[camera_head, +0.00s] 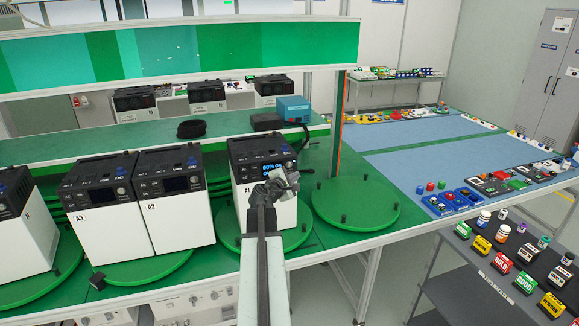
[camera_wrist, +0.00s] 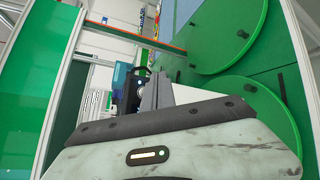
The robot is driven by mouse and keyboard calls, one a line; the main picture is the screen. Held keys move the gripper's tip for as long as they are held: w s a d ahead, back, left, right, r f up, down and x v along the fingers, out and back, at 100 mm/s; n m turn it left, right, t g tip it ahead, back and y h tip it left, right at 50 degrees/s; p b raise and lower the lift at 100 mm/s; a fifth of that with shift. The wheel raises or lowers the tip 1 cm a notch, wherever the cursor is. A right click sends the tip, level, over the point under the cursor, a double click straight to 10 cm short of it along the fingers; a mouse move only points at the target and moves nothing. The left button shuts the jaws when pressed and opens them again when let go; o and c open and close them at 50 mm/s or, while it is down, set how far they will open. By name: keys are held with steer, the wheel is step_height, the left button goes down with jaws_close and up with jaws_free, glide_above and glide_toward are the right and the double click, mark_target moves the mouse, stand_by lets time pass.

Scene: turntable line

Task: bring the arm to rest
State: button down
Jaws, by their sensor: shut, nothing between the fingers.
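My gripper (camera_head: 284,181) is raised in front of the white-and-black unit labelled A1 (camera_head: 252,205) in the head view. It is shut and holds nothing. My arm reaches up to it from the bottom middle of the picture. The gripper overlaps the unit's front in the picture; I cannot tell whether they touch. The unit's screen is lit with blue text, and it stands on a green turntable. In the wrist view my gripper's grey fingers (camera_wrist: 157,92) stand close together above my pale wrist body.
An empty green turntable (camera_head: 374,213) lies right of the unit. Units A2 (camera_head: 181,222) and A3 (camera_head: 111,235) stand to the left. A blue-and-black device (camera_head: 293,109) sits on the shelf behind. A dark stand (camera_head: 466,268) with labelled blocks and small bottles is at lower right.

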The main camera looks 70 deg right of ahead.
stand_by(0.4)
steer(key=w+a+n+t, duration=0.1)
steer(key=w+a+t, duration=0.15)
steer(key=w, duration=0.45)
steer(key=w+a+n+t, duration=0.1)
steer(key=w+a, duration=0.3)
steer(key=w, duration=0.3)
steer(key=w+a+f+n+t+y, duration=0.1)
steer(key=w+a+f+t+y, duration=0.1)
steer(key=w+a, duration=1.05)
steer(key=w+a+f+n+t+y, duration=0.1)
steer(key=w+a+f+t+y, duration=0.1)
steer(key=w+a, duration=1.05)
steer(key=w+a+f+m+y, duration=0.1)
steer(key=a+f+y, duration=0.25)
steer(key=a, duration=1.15)
steer(key=a+f+m+y, duration=0.15)
steer(key=a+f, duration=0.35)
steer(key=a, duration=0.9)
steer(key=s+a+f+m+g+y, duration=0.3)
steer(key=s+a, duration=0.3)
steer(key=a, duration=0.2)
steer(key=s+a+f+m+g+y, duration=0.3)
steer(key=s+a+m, duration=0.1)
steer(key=s+a, duration=0.3)
steer(key=shift+a, duration=0.9)
